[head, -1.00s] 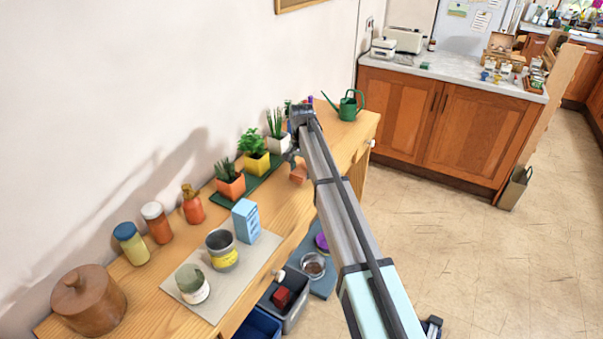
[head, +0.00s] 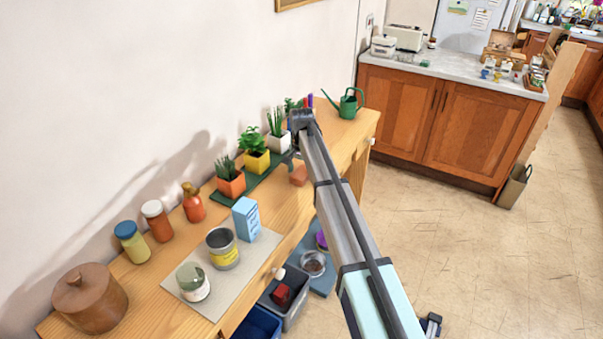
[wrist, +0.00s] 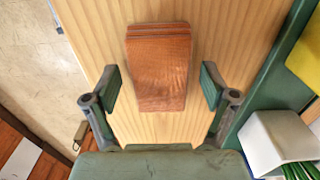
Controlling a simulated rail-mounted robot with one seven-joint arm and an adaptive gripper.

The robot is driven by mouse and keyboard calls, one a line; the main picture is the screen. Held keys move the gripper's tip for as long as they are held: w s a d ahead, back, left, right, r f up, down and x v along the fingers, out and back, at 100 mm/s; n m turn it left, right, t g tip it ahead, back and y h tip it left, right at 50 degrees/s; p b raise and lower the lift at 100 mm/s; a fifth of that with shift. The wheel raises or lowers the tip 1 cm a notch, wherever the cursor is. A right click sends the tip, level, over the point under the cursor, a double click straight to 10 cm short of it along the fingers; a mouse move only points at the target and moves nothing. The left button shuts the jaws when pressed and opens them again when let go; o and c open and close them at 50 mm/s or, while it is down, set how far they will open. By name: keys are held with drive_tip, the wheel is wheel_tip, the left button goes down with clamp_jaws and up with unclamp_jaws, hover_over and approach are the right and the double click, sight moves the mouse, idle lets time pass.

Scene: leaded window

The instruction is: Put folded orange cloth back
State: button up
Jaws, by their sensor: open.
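The folded orange cloth (wrist: 158,65) lies flat on the wooden sideboard top (wrist: 215,35), its folded layers showing at the far end in the wrist view. In the head view the cloth (head: 299,175) shows as a small orange patch beside my arm. My gripper (wrist: 161,87) is open above the sideboard top. Its two fingers stand apart on the left and right of the cloth's near part, with gaps on both sides. In the head view my arm hides most of the gripper.
Potted plants (head: 255,162) stand on a green mat (head: 266,176) along the wall; a white pot (wrist: 285,138) is close to the gripper's right. A green watering can (head: 347,104) stands at the far end. Jars, tins and a blue carton (head: 246,219) fill the near end.

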sight(301, 172)
wheel_tip(301, 172, up, 12)
drive_tip(key=b, duration=0.2)
drive_tip(key=shift+r, duration=0.15)
idle(0.4)
